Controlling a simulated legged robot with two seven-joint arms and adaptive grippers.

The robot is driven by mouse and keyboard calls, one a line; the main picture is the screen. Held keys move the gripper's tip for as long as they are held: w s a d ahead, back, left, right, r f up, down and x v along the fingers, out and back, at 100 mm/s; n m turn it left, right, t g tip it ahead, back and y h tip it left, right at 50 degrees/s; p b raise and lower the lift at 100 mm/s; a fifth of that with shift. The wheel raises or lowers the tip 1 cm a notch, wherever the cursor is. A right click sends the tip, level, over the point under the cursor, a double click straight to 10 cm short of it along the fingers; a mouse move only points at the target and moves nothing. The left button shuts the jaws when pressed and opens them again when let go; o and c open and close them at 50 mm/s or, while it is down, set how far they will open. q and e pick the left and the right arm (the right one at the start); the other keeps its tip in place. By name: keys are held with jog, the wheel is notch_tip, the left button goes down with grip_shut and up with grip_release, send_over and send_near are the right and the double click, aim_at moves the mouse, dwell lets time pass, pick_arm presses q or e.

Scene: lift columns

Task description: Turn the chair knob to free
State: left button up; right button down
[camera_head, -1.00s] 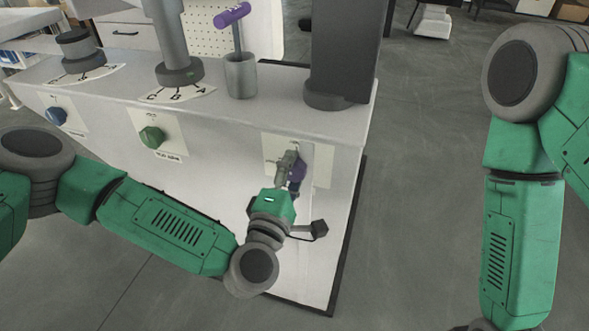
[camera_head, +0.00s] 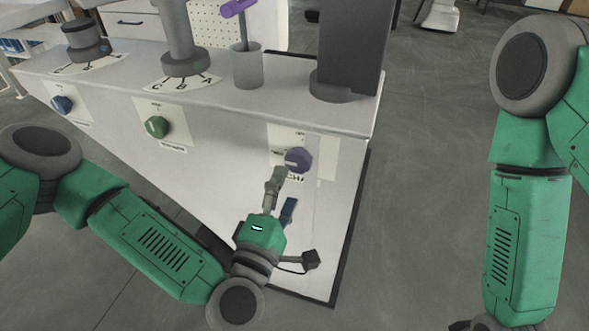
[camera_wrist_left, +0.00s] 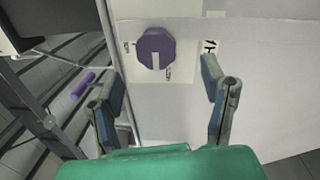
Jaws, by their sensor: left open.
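The purple chair knob (camera_head: 298,160) is on a white label plate on the front of the white cabinet, with "CHA" legible below it. It also shows in the left wrist view (camera_wrist_left: 156,47). Its white mark points left in the head view, towards the label at its left; small labels at its left and above are too small to read. My left gripper (camera_head: 282,196) is open, below and left of the knob. In the wrist view its fingers (camera_wrist_left: 160,74) are spread, empty, with the knob beyond and between them. My right gripper is out of view.
A green knob (camera_head: 157,127) and a blue knob (camera_head: 62,104) are further left on the cabinet front. Columns and a grey cup (camera_head: 247,70) with a purple-handled tool stand on top. The floor right of the cabinet is clear.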

pick_arm(q)
jog(key=shift+v, duration=2.6)
jog(key=shift+f, duration=0.1)
